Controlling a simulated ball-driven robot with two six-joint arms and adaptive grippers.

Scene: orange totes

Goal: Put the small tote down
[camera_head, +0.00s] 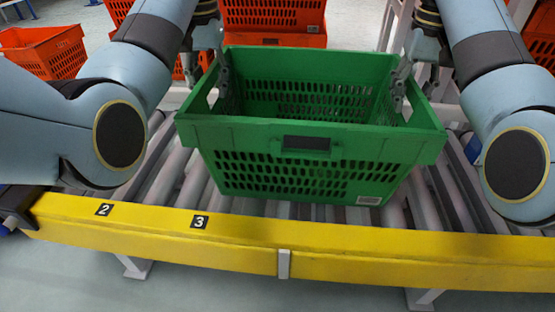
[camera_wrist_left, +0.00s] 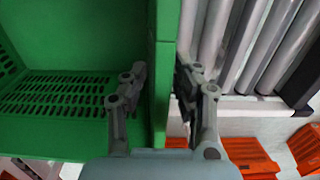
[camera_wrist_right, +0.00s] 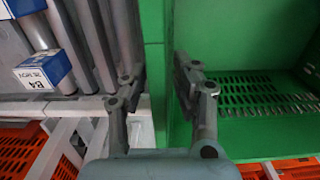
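The small tote is a green, empty crate (camera_head: 310,150) with slotted walls, upright over the roller conveyor in the head view. I cannot tell whether its bottom touches the rollers. My left gripper (camera_head: 222,68) is on its left side wall, with one finger inside and one outside; the left wrist view shows the fingers (camera_wrist_left: 162,82) close around the wall's rim (camera_wrist_left: 163,50). My right gripper (camera_head: 399,82) is on the right side wall the same way; the right wrist view shows its fingers (camera_wrist_right: 157,85) on both sides of the rim (camera_wrist_right: 153,40).
The roller conveyor (camera_head: 165,180) has a yellow front rail (camera_head: 250,245) with number labels. Bare rollers show on both sides of the tote. Orange totes (camera_head: 275,15) are stacked behind it, and more (camera_head: 45,50) stand at the left. A blue-and-white labelled box (camera_wrist_right: 45,70) shows in the right wrist view.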

